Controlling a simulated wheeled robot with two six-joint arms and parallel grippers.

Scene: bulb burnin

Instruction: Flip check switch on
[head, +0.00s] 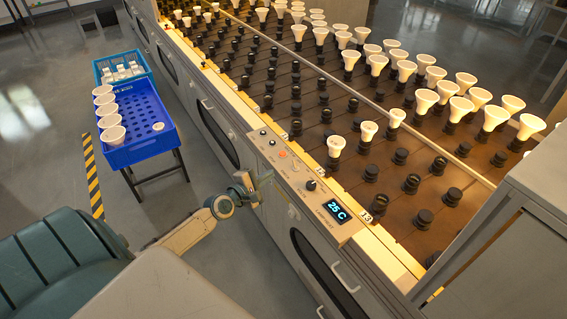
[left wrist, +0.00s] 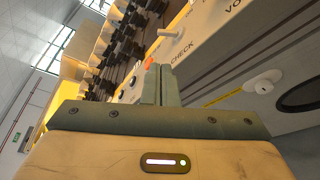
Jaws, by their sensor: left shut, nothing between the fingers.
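The check switch (left wrist: 171,33) is a pale toggle lever on the light panel in the left wrist view, beside the printed word CHECK. I cannot tell its on or off position from its tilt. The control panel (head: 271,146) runs along the machine's front edge in the head view. My left gripper (head: 264,181) is at the panel's near side, just below its edge. In the left wrist view its fingers (left wrist: 161,83) are shut together and empty, apart from the lever. My right gripper is not in view.
The panel also has an orange button (head: 282,155), a black knob (head: 311,185) and a display (head: 335,210) reading 25 C. Behind it, the rack holds rows of black sockets and white bulbs (head: 335,146). A blue crate (head: 150,146) with several bulbs stands left on a stand.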

